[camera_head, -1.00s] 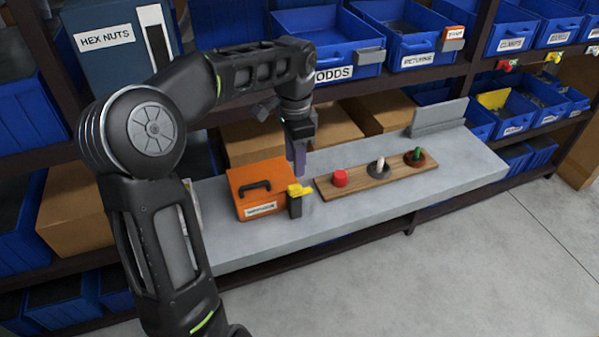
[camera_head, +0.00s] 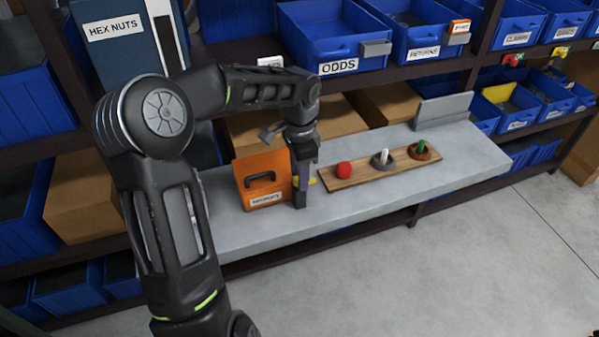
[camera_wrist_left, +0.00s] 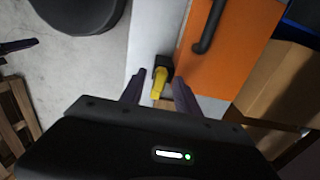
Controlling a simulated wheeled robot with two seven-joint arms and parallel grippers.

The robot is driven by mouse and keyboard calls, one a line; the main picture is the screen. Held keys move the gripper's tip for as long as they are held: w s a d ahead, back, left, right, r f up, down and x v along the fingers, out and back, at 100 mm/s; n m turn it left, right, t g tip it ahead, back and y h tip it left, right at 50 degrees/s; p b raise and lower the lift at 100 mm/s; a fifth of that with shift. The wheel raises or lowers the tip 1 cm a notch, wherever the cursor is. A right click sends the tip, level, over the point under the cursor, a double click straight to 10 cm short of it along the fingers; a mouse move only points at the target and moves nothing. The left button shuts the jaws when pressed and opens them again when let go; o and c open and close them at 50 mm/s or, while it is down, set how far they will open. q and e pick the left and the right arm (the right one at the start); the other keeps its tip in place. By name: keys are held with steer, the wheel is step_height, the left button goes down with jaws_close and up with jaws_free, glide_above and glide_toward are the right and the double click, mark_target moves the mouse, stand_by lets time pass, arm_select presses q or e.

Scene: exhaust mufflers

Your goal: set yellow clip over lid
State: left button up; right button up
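The yellow clip (camera_wrist_left: 159,80) stands on a black post beside the orange box (camera_wrist_left: 228,50). In the head view only a sliver of the clip (camera_head: 312,181) shows behind my fingers. The orange box (camera_head: 258,177), with its black handle and white label, sits on the grey bench just left of the clip. My left gripper (camera_head: 301,195) points down at the clip. In the left wrist view my left gripper (camera_wrist_left: 157,90) is open, one finger on each side of the clip. I cannot tell whether the fingers touch it. My right gripper is not in view.
A wooden board (camera_head: 370,170) with a red knob (camera_head: 344,169), a white peg (camera_head: 384,157) and a green peg (camera_head: 421,147) lies right of the clip. Blue bins (camera_head: 325,35) and cardboard boxes stand behind. The front of the grey bench (camera_head: 240,230) is clear.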

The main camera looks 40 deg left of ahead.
arm_select(q)
steer(key=shift+f, duration=0.1)
jaws_close()
stand_by(0.3)
